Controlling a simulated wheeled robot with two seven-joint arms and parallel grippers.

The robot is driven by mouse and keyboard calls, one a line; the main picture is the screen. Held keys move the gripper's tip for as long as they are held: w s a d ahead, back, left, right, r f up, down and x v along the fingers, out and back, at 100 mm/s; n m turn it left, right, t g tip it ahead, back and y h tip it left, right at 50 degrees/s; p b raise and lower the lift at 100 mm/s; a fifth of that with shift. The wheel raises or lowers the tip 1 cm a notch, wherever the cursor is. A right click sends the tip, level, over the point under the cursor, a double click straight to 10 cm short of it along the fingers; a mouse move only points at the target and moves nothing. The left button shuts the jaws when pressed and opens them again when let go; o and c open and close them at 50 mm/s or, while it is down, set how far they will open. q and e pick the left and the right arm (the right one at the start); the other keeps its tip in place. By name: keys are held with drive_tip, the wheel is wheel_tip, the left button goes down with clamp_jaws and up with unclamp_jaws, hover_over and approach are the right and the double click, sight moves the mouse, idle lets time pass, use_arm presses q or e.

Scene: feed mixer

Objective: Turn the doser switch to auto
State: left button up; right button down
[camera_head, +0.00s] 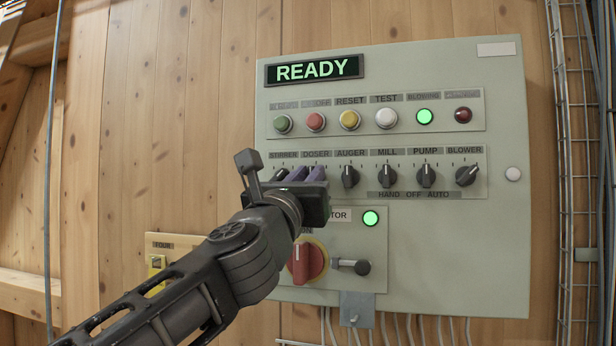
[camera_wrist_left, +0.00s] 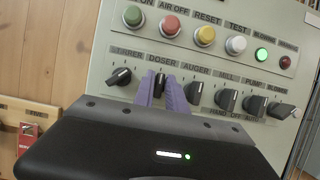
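The doser switch (camera_wrist_left: 160,85) is a black knob under the DOSER label, in the switch row of the grey panel. In the left wrist view its handle stands about upright, between the two purple fingers of my left gripper (camera_wrist_left: 161,92). The fingers lie close on either side of it with a narrow gap; I cannot tell whether they press on it. In the head view my left gripper (camera_head: 307,174) is in front of the panel at the doser position, and its fingers mostly hide the switch. My right gripper is not in view.
The stirrer switch (camera_wrist_left: 121,76) is close on the left, the auger switch (camera_head: 350,176) close on the right. Buttons and lamps sit above. The red rotary switch (camera_head: 307,262) is below my gripper. The display (camera_head: 314,69) reads READY.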

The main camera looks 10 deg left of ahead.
use_arm(q)
clamp_jaws()
drive_tip(key=shift+m, duration=0.4)
drive_tip(key=shift+m+g+h+p, duration=0.45)
drive_tip(key=shift+m+h+p, duration=0.6)
drive_tip(key=shift+m, duration=0.9)
drive_tip(key=shift+m+g+h+p, duration=0.4)
drive_tip(key=shift+m+h+p, duration=0.6)
drive_tip(key=shift+m, duration=1)
drive_tip(key=shift+m+g+h+p, duration=0.45)
drive_tip(key=shift+m+h+p, duration=0.3)
drive_tip(key=shift+m+p, duration=0.85)
drive_tip(key=shift+m+b, duration=0.3)
drive_tip(key=shift+m, duration=0.15)
